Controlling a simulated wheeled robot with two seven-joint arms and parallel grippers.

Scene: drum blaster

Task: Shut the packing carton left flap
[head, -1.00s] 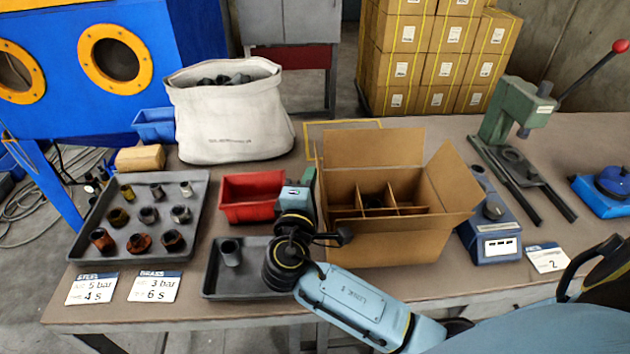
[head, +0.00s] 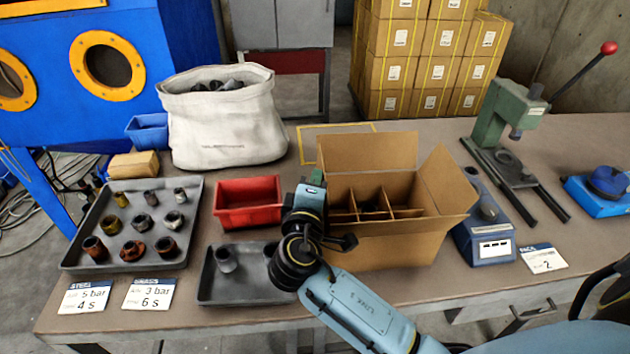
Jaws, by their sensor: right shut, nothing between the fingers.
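The packing carton (head: 390,250) stands open in the middle of the table, with brown dividers (head: 372,200) inside. Its back flap (head: 368,152) stands up and its right flap (head: 447,182) leans outward. I cannot make out the left flap clearly; my right gripper and wrist cover much of the carton's left side. My right gripper (head: 314,180) is shut and empty, pointing away from me at the carton's left edge. I cannot tell whether it touches the carton. My left gripper is not in view.
A red bin (head: 247,218) and a dark tray (head: 212,290) lie left of my right wrist. A blue device (head: 484,232) stands close to the carton's right side, with a green press (head: 505,125) behind. A white sack (head: 225,130) stands at the back left.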

